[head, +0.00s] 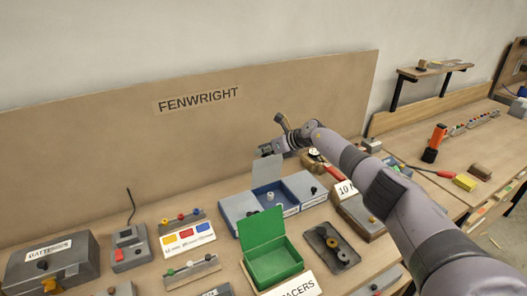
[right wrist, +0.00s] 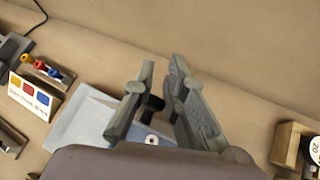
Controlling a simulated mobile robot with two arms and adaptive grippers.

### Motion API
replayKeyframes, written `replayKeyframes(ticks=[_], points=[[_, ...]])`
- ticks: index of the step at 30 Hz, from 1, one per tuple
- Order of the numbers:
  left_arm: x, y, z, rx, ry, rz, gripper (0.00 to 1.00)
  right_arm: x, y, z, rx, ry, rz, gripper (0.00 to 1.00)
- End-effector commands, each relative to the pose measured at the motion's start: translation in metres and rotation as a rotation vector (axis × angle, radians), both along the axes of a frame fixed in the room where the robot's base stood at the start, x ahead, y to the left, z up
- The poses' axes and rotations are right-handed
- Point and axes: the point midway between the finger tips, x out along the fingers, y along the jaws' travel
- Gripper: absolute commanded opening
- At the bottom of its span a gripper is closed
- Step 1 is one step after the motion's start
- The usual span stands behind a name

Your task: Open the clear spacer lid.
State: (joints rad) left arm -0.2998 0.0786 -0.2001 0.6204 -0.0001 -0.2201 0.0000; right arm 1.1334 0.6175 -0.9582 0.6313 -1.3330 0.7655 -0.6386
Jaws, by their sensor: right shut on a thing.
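The clear spacer lid (head: 267,171) stands up, tilted steeply, at the back of the middle compartment of a blue three-part box (head: 238,207). That compartment is open, with a small white spacer (head: 270,196) inside. My right gripper (head: 268,149) is at the lid's top edge. In the right wrist view my right gripper (right wrist: 162,70) is shut on the lid's black knob (right wrist: 154,103). The box's left cover (right wrist: 85,122) shows pale there. The side compartments of the box look closed. My left gripper is not in view.
A green box (head: 275,262) with its lid up stands just in front of the blue box. A dark tray (head: 331,247) with round parts is to its right. A colour-card block (head: 188,238) is at left. The tall backboard (head: 200,140) rises behind.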

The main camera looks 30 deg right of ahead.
Motion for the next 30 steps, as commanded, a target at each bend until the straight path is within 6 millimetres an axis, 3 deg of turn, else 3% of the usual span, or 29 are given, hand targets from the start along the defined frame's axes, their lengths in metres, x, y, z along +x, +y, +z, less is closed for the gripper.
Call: replayKeyframes(ticks=[1,21,22,30], points=[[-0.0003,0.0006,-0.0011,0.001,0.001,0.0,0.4,-0.005,0.0023,-0.0144,-0.007,0.024,0.008,0.0],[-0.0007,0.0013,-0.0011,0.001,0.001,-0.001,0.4,-0.0051,0.0028,-0.0144,-0.008,0.024,0.009,0.0],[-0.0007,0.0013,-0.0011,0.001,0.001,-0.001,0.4,-0.0051,0.0028,-0.0144,-0.008,0.024,0.009,0.14],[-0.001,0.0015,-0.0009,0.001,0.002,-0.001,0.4,-0.0046,0.0017,-0.0128,-0.006,0.021,0.005,0.32]])
